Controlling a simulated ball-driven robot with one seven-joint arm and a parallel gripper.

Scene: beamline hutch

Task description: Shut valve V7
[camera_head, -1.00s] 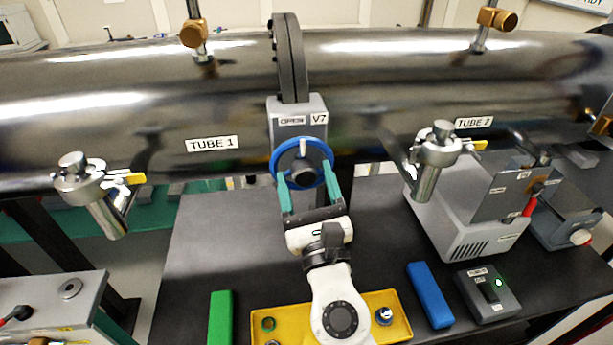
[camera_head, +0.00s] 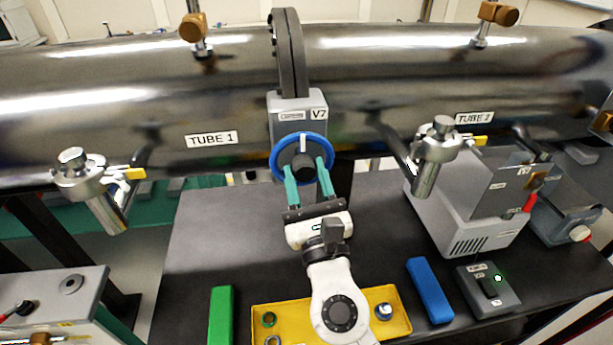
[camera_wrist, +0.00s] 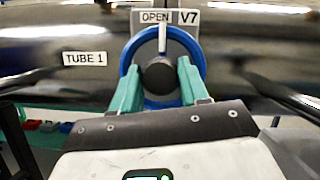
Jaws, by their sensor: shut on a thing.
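Valve V7 (camera_head: 297,104) is a grey box on the flange between the two tubes. Its blue handwheel (camera_head: 274,160) has a dark round hub (camera_head: 303,165) and a white mark at the top of the rim. In the wrist view, the label (camera_wrist: 155,16) above the wheel reads OPEN. My gripper (camera_head: 306,172) reaches the wheel from the front, with its green fingers on either side of the hub. The wrist view shows my gripper (camera_wrist: 158,78) closed around the hub, in front of the lower rim. The exact finger contact is partly hidden.
TUBE 1 (camera_head: 100,105) and TUBE 2 (camera_head: 400,75) run across behind. Below are a yellow tray (camera_head: 400,325), green block (camera_head: 221,315), blue block (camera_head: 430,293), switch box (camera_head: 488,290) and grey pump unit (camera_head: 460,215). The black tabletop (camera_head: 225,235) is clear at left.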

